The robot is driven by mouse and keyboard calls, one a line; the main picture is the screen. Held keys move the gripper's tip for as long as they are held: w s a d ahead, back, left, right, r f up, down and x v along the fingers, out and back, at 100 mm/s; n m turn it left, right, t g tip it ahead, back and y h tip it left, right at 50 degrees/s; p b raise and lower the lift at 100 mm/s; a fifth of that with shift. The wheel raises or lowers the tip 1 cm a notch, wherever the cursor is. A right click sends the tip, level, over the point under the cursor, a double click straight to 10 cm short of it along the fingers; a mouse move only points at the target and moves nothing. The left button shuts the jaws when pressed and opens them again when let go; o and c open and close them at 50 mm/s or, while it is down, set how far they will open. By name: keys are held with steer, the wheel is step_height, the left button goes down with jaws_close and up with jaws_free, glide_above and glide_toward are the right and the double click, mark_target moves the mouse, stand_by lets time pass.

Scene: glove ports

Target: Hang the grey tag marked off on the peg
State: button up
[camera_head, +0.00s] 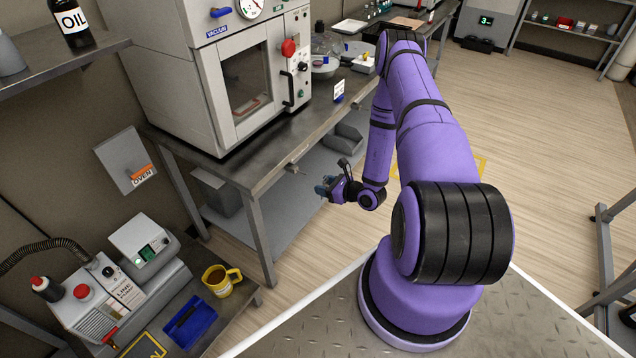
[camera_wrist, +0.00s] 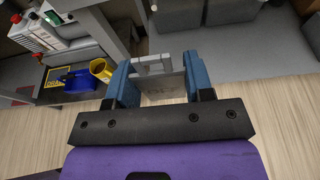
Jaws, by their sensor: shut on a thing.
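My gripper (camera_wrist: 158,82) is shut on a grey tag (camera_wrist: 165,86), held between its two blue fingers in the wrist view. The tag is a flat plate with an opening near its top edge; its marking is too faint to read surely. In the head view my gripper (camera_head: 324,188) is in front of and below the bench's front edge, and the tag cannot be made out there. A small peg (camera_head: 295,169) sticks out from the bench's front edge, up and left of my gripper. The peg also shows at the top of the wrist view (camera_wrist: 153,6), apart from the tag.
The metal bench (camera_head: 262,160) carries a vacuum oven (camera_head: 205,80) and a small white sign (camera_head: 339,90). A low bench at lower left holds a pump (camera_head: 105,300), a yellow mug (camera_head: 221,280) and a blue tray (camera_head: 190,325).

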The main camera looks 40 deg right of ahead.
steer(key=shift+w+r+x, duration=0.1)
steer(key=shift+r+x, duration=0.15)
steer(key=shift+x, duration=1.1)
steer(key=shift+w+r+x, duration=0.1)
steer(key=shift+r+x, duration=0.15)
steer(key=shift+x, duration=1.05)
steer(key=shift+r+x, duration=0.3)
steer(key=shift+x, duration=1.05)
steer(key=shift+c, duration=0.2)
steer(key=shift+w+a, duration=0.15)
steer(key=shift+w, duration=0.1)
steer(key=shift+c, duration=0.8)
steer(key=shift+w+a+f, duration=0.2)
steer(key=shift+w+f, duration=0.25)
steer(key=shift+w, duration=0.1)
steer(key=shift+c, duration=0.2)
steer(key=o, duration=1.2)
steer(key=shift+s, duration=0.1)
